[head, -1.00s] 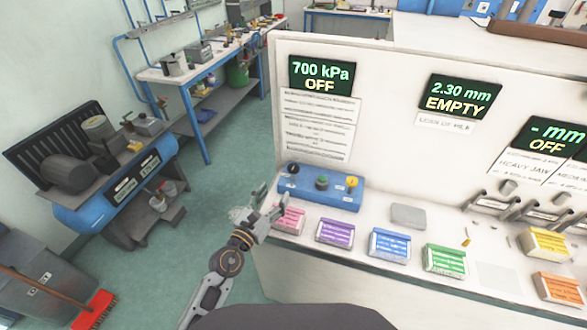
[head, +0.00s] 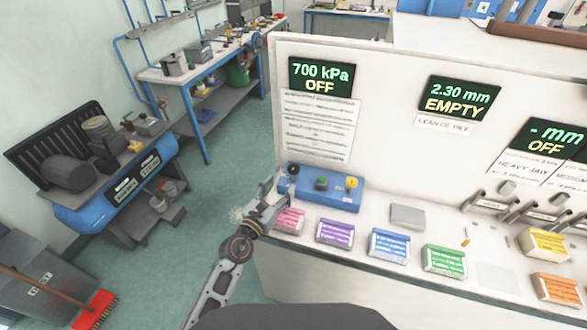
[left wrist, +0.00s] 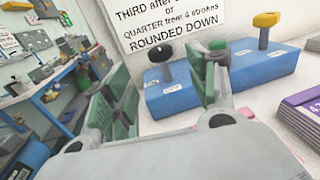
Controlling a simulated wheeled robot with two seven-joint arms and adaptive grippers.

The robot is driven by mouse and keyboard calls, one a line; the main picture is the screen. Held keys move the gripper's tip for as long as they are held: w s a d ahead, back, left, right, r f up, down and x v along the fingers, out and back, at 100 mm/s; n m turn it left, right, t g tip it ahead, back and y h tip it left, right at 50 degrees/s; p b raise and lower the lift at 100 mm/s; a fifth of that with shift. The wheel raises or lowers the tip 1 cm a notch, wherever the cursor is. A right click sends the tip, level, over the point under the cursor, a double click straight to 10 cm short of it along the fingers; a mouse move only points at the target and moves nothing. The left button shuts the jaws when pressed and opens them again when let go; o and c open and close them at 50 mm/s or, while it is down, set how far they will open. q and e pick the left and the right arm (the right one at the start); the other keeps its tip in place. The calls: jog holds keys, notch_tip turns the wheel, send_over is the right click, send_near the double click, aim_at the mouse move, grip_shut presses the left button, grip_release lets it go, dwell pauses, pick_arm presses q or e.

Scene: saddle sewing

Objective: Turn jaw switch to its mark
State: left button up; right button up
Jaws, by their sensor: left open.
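A blue control box (head: 325,198) stands on the bench at the left end of the white panel. It carries a black knob (head: 292,169), a green knob (head: 321,182) and a yellow knob (head: 352,183); I cannot read which is the jaw switch or see its mark. My left gripper (head: 268,198) is open and empty at the box's left end. In the left wrist view the black knob (left wrist: 160,56) shows between the open fingers (left wrist: 163,85), beyond their tips. The right finger partly hides the green knob. The yellow knob (left wrist: 264,28) is clear. My right gripper is out of view.
A pink card box (head: 289,220) sits just below my left gripper, with purple (head: 334,232), blue (head: 389,243) and green (head: 443,261) boxes to its right. The upright panel with displays (head: 322,77) rises behind.

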aim_at(291, 173)
pick_arm(q)
jog(key=shift+x, duration=5)
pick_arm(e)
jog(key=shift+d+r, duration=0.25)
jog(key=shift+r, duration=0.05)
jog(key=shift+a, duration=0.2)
pick_arm(q)
jog(key=c, duration=1)
jog(key=shift+c, duration=0.2)
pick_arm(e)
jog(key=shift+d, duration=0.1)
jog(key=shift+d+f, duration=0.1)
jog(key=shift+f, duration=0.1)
